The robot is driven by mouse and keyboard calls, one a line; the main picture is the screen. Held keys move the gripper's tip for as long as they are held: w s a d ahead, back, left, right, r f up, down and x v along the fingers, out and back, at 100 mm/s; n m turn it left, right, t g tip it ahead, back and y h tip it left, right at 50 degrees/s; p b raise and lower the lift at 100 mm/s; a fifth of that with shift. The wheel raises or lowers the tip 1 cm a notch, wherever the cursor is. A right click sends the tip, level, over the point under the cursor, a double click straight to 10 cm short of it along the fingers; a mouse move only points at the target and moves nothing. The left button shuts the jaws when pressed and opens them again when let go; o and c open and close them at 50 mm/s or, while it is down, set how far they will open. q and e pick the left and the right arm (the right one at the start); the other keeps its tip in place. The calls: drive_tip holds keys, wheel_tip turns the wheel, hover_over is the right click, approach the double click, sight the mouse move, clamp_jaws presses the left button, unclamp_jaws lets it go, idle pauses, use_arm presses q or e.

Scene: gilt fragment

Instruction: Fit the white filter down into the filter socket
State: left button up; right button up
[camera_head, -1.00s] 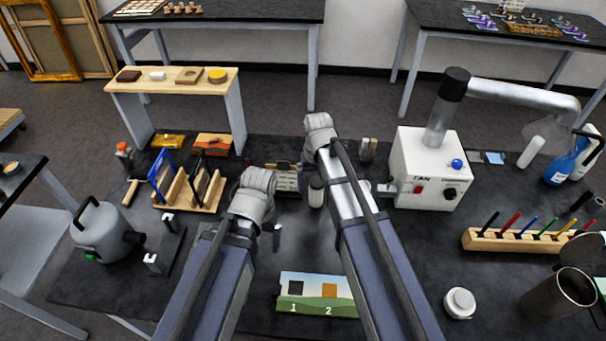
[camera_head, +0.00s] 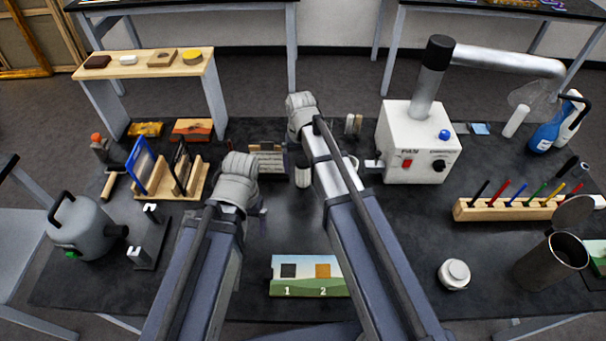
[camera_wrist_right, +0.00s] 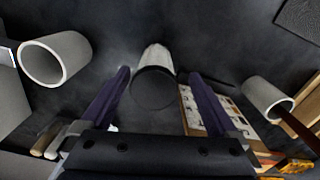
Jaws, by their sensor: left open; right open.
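The white filter (camera_head: 302,175) stands on the dark table, left of my right forearm. In the right wrist view a pale cylinder with a dark end (camera_wrist_right: 153,88), which looks like this filter, lies between the fingers of my right gripper (camera_wrist_right: 160,73). That gripper is open; I cannot tell whether the fingers touch the filter. The filter socket looks to be the hollow pale ring (camera_wrist_right: 55,58) beside the fan box; in the head view it is partly hidden behind my right arm (camera_head: 354,163). My left gripper (camera_head: 262,209) is open and empty above the table, its fingers mostly hidden.
The white fan box (camera_head: 405,160) stands right of my right arm. Another pale cylinder (camera_wrist_right: 265,92) stands near the wooden rack (camera_head: 196,185). A numbered card (camera_head: 308,277) lies in front. A grey canister (camera_head: 85,228) is left.

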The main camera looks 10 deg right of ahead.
sight(303, 174)
use_arm(q)
wheel_tip(303, 174, down, 5)
drive_tip(key=b, duration=0.4)
drive_tip(key=shift+r, duration=0.1)
use_arm(e)
drive_tip(key=f, duration=0.5)
drive_tip(key=shift+s+d, duration=0.1)
drive_tip(key=shift+d, duration=0.2)
drive_tip(key=shift+r, duration=0.15)
use_arm(q)
drive_tip(key=shift+r, duration=0.1)
use_arm(e)
drive_tip(key=c, duration=1.5)
